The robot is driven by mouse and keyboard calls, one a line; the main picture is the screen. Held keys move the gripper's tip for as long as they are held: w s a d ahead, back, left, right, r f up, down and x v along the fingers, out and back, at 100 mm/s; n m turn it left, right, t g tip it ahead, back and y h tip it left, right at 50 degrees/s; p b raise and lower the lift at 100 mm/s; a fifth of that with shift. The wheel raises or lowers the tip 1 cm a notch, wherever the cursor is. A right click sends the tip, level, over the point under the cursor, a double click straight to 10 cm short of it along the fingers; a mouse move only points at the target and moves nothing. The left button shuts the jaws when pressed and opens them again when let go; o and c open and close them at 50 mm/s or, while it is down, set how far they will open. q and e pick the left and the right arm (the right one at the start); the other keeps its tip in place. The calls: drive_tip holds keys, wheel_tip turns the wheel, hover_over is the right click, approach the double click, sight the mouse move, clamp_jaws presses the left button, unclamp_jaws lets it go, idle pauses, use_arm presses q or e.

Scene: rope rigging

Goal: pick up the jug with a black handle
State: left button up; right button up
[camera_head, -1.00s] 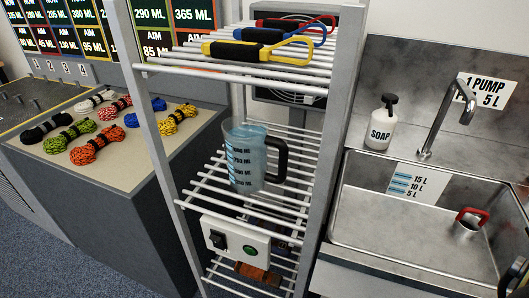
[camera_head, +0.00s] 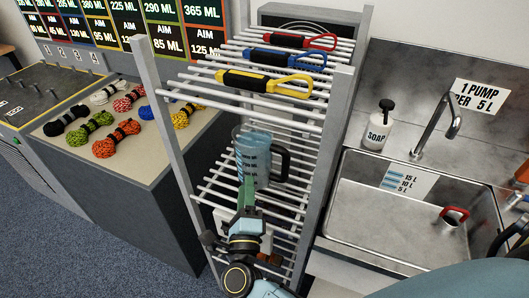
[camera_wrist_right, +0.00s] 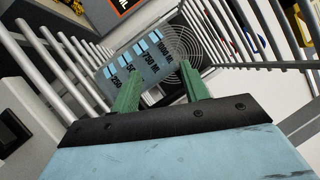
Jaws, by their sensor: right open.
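The clear jug with a black handle (camera_head: 254,158) stands upright on the middle shelf of the white rack, its handle to the right. Blue level marks show on its side. My right gripper (camera_head: 247,184) is in front of the jug, its green fingers overlapping the jug's lower front in the head view. In the right wrist view, the fingers (camera_wrist_right: 160,90) are apart and empty, with the marked jug wall (camera_wrist_right: 140,60) just beyond them. I cannot tell whether they touch it. The handle is not clear in the wrist view. My left gripper is out of view.
Rack posts (camera_head: 332,150) and shelf bars stand close around the jug. At right, a sink (camera_head: 400,225) holds a small red-handled cup (camera_head: 451,218), with a soap bottle (camera_head: 378,128) behind. Rope bundles (camera_head: 115,138) lie at left.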

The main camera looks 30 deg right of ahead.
sight(285, 165)
drive_tip(key=s+d+r+m+g+p, duration=0.25)
drive_tip(key=m+g, duration=0.35)
drive_tip(key=m, duration=0.3)
drive_tip(key=s+d+r+m+g+p, duration=0.1)
drive_tip(key=d+r+m+g+p, duration=0.25)
drive_tip(key=m, duration=0.65)
drive_tip(key=shift+g+y, duration=0.3)
drive_tip(key=shift+g, duration=0.45)
drive_tip(key=x, duration=0.4)
drive_tip(key=a+x, duration=0.1)
drive_tip(key=x, duration=0.2)
drive_tip(key=shift+w+d+f, duration=0.15)
drive_tip(key=shift+w+f, duration=0.05)
drive_tip(key=shift+w, duration=0.25)
drive_tip(key=p+x, duration=0.1)
drive_tip(key=x, duration=0.4)
drive_tip(key=shift+f, duration=0.15)
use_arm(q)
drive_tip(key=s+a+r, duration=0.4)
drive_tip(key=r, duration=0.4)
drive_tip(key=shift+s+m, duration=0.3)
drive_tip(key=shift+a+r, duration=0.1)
use_arm(e)
clamp_jaws()
